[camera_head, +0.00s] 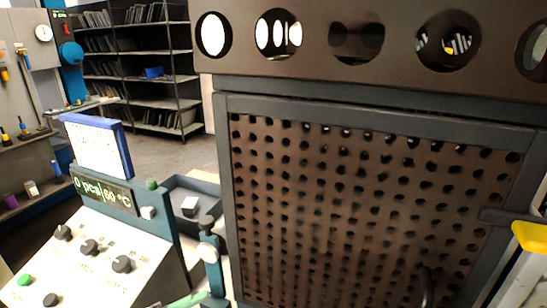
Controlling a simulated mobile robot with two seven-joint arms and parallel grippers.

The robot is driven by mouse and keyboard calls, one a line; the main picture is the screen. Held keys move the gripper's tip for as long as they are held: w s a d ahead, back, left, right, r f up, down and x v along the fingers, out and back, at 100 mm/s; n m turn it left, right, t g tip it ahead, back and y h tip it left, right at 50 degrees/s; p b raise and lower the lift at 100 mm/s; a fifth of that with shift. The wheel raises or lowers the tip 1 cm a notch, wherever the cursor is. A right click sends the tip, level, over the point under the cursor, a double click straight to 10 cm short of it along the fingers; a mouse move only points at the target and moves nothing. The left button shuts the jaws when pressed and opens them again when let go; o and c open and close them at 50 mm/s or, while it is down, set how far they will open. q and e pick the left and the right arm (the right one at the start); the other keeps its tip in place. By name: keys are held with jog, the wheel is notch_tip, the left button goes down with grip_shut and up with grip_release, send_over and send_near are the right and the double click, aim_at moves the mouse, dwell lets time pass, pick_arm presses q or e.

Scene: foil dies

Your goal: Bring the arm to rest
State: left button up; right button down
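Neither of my grippers can be made out in the head view, and I see no part of my arms for certain. A large brown perforated panel (330,215) in a dark frame fills the middle and right. A curved black handle (427,286) sits low on it. A dark bar with a yellow end piece (530,236) juts in at the right edge; what it belongs to is unclear.
A control console (95,262) with knobs, a green button and a display reading "0 pcs" and "60 °C" stands at lower left. A dark tray (180,188) holds a pale block (190,206) behind it. Shelving (150,80) stands at the back, with open floor before it.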

pick_arm(q)
jog(key=s+a+f+n+t+y+p, duration=0.2)
jog(key=s+a+f+n+y, duration=0.2)
jog(key=s+f+n+y, duration=0.45)
jog(key=s+a+f+n+t+y+p, duration=0.15)
jog(key=s+a+f+n+y, duration=0.35)
jog(key=f+n, duration=0.6)
jog(key=s+d+f+n+g+y, duration=0.1)
jog(key=s+f, duration=0.4)
jog(key=s, duration=0.6)
jog(key=n+g+y, duration=0.1)
jog(key=n+g, duration=0.1)
jog(key=shift+s+d+f+g, duration=0.2)
jog(key=shift+s+f+g, duration=0.15)
pick_arm(e)
jog(key=w+r+t, duration=0.1)
jog(key=w+r, duration=0.2)
jog(key=r, duration=0.2)
jog(key=shift+w+d+r, duration=0.15)
jog(key=shift+w+d, duration=0.1)
pick_arm(q)
jog(key=shift+s+y, duration=0.1)
jog(key=shift+y, duration=0.15)
